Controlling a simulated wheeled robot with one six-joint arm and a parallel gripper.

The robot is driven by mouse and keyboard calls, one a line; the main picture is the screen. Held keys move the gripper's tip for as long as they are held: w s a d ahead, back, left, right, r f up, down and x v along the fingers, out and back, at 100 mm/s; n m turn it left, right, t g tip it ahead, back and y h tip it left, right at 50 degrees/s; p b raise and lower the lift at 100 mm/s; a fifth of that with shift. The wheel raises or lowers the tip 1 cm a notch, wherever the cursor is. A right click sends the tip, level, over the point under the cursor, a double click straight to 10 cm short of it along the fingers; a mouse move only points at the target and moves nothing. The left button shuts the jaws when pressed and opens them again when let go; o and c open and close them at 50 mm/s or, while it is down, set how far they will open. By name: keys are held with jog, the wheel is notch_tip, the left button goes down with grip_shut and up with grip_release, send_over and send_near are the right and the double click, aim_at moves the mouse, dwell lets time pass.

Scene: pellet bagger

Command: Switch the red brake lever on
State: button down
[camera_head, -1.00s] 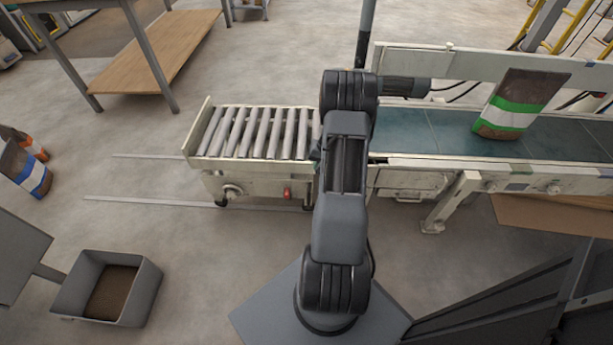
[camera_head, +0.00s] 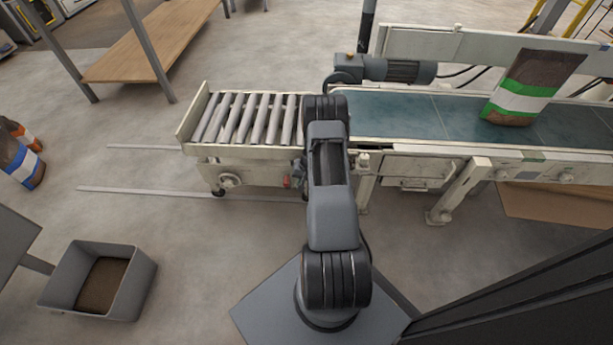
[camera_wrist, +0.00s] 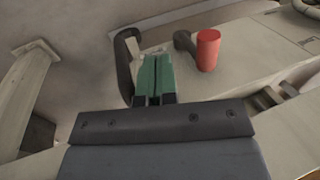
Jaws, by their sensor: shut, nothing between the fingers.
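The red brake lever shows in the wrist view as a red cylindrical knob (camera_wrist: 207,48) on a dark stub, on the pale machine frame. In the head view a small red spot (camera_head: 288,182) low on the roller conveyor's front side, left of my arm, appears to be the same lever. My gripper (camera_wrist: 156,62) has green fingers, pressed together with nothing between them. It is left of the red knob in the wrist view, with a visible gap. I cannot tell the difference in depth. In the head view my arm mostly hides the gripper.
A black curved handle (camera_wrist: 124,65) stands just left of my fingers in the wrist view. The roller conveyor (camera_head: 190,128) adjoins a belt conveyor (camera_head: 400,112) carrying a green-banded bag (camera_head: 526,88).

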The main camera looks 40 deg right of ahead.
aim_at(287, 186)
jog(key=shift+w+a+f+b, duration=0.15)
jog(key=shift+w+a+b, duration=0.2)
jog(key=shift+w+a, duration=0.8)
